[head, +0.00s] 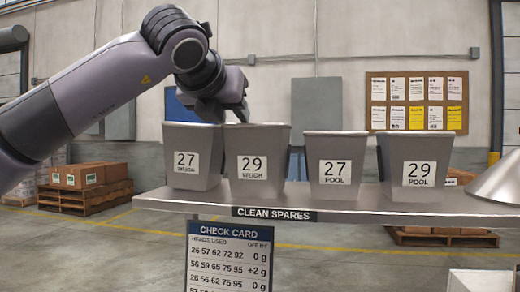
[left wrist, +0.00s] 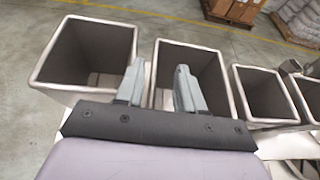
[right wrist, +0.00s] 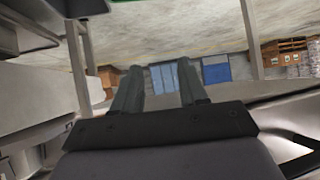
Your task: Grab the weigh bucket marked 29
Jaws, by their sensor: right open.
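The weigh bucket marked 29 (head: 257,185) is grey, tapered and open-topped. It stands upright on the clean spares shelf (head: 370,209), second from left in the head view. My left gripper (head: 236,112) is open at its rim, at the rear left corner, near the neighbouring weigh bucket marked 27 (head: 188,190). In the left wrist view the fingers (left wrist: 158,88) are apart, at the near left part of an open bucket (left wrist: 212,68); no label shows there. Contact cannot be told. My right gripper (right wrist: 160,88) is open and empty, away from the buckets.
Pool buckets marked 27 (head: 336,150) and 29 (head: 408,150) stand to the right on the same shelf, with narrow gaps between. A grey sloped metal piece (head: 496,182) sits at the right end. A check card (head: 229,257) hangs below the shelf.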

